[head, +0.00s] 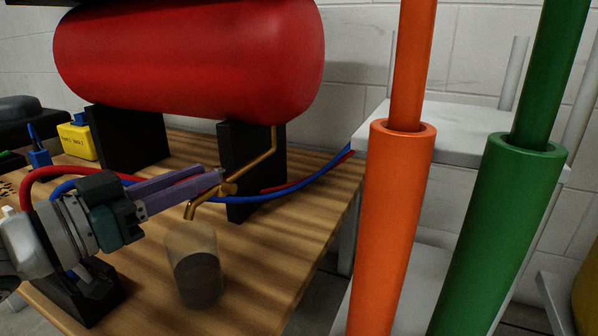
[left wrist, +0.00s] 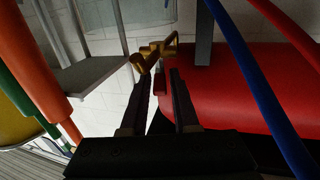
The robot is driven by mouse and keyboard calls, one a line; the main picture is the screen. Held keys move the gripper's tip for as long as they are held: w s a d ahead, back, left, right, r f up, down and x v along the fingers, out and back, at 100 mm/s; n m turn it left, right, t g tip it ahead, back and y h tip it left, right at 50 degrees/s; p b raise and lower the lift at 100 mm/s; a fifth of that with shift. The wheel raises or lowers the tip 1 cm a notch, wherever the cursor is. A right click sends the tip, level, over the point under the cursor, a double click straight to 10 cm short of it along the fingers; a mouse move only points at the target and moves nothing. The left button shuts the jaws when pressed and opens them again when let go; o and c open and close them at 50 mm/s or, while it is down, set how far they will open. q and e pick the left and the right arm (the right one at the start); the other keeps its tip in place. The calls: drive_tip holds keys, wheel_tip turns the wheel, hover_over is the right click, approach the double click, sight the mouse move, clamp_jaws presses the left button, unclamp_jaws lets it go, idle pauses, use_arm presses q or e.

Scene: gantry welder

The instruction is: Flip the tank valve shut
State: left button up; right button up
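The red tank (head: 190,60) lies on black supports on a wooden bench. A brass pipe (head: 262,155) comes from its underside and bends down to a spout, with the brass tank valve (head: 229,188) partway along it. My left gripper (head: 221,178) reaches in from the left, its purple-grey fingertips close to the valve. In the left wrist view, the fingers (left wrist: 159,75) are apart with a gap between them, and the brass valve (left wrist: 150,56) shows just beyond the tips. I cannot tell if they touch it. My right gripper is in neither view.
A glass jar (head: 195,278) with dark contents stands under the spout. Red (head: 60,172) and blue (head: 312,180) hoses cross the bench behind the gripper. Thick orange (head: 393,230) and green (head: 497,230) posts stand at right. A yellow box (head: 76,142) sits at far left.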

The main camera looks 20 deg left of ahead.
use_arm(q)
clamp_jaws()
drive_tip(key=y+p, duration=0.1)
drive_tip(key=n+p, duration=0.1)
drive_tip(key=shift+d+r+y+p, duration=0.25)
drive_tip(key=shift+r+y+p, duration=0.05)
drive_tip(key=shift+y+p, duration=0.1)
drive_tip(key=y, duration=0.1)
drive_tip(key=n+y+p, duration=0.1)
drive_tip(key=n+y, duration=0.1)
drive_tip(key=shift+d+f+t, duration=0.3)
drive_tip(key=shift+o, duration=1.8)
unclamp_jaws()
drive_tip(key=shift+s, duration=0.1)
